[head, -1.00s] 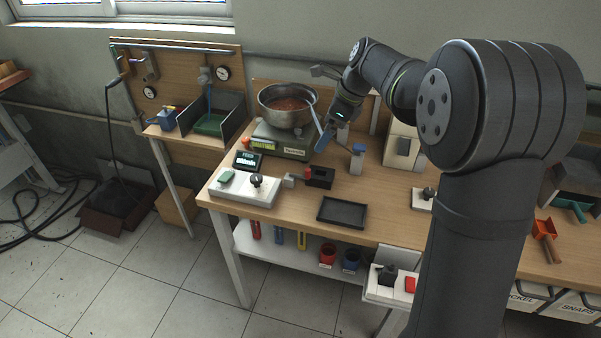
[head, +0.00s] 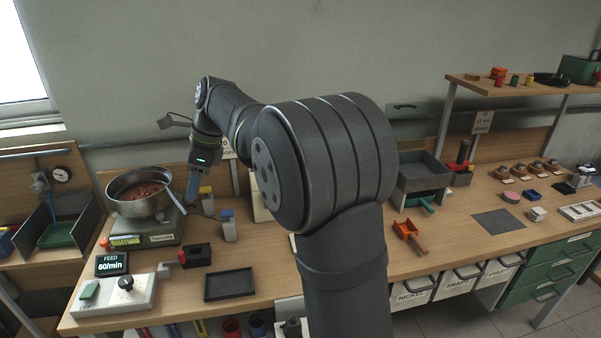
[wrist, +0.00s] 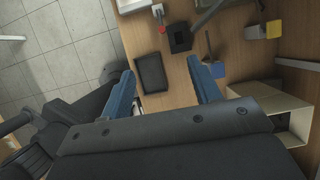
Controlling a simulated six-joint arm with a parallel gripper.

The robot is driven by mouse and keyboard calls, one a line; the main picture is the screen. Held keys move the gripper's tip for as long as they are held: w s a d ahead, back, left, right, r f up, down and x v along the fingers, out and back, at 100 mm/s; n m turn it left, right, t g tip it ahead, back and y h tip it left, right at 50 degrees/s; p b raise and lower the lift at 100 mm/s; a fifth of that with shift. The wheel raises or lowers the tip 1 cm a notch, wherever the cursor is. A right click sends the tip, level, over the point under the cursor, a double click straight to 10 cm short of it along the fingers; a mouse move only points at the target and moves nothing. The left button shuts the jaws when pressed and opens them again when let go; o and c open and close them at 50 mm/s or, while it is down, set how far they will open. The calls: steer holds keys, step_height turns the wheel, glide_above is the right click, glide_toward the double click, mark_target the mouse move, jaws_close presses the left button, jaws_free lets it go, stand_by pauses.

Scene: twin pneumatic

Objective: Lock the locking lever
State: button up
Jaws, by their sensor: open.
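I cannot tell any part in view for certain as the locking lever. My gripper (head: 192,187) hangs over the bench, just right of the steel bowl. In the wrist view my gripper (wrist: 160,68) has its two blue fingers wide apart, with nothing between them but bench top and part of a black tray (wrist: 151,74) beyond. A black block (head: 196,255) with a small red part at its left stands on the bench in front of the scale. It also shows in the wrist view (wrist: 181,42) beyond the fingers.
A steel bowl (head: 141,195) of brown pieces sits on a scale (head: 150,236). A white box with a black knob (head: 126,283) is at the front left.

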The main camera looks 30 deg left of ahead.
steer(key=shift+f, duration=0.1)
steer(key=c, duration=0.7)
steer(key=s+f+n+t, duration=0.1)
steer(key=f+n, duration=0.1)
steer(key=s+a+f+n+t+h, duration=0.1)
steer(key=f+n, duration=0.1)
steer(key=s+a+f+n, duration=0.1)
steer(key=f, duration=0.1)
steer(key=shift+f+n+t+h, duration=0.25)
steer(key=shift+n+t+h, duration=0.15)
jaws_close()
steer(key=s+a+f+n+t, duration=0.3)
steer(key=f+n, duration=0.2)
steer(key=n, duration=0.2)
steer(key=shift+s+n+t, duration=0.35)
steer(key=shift+n+t, duration=0.05)
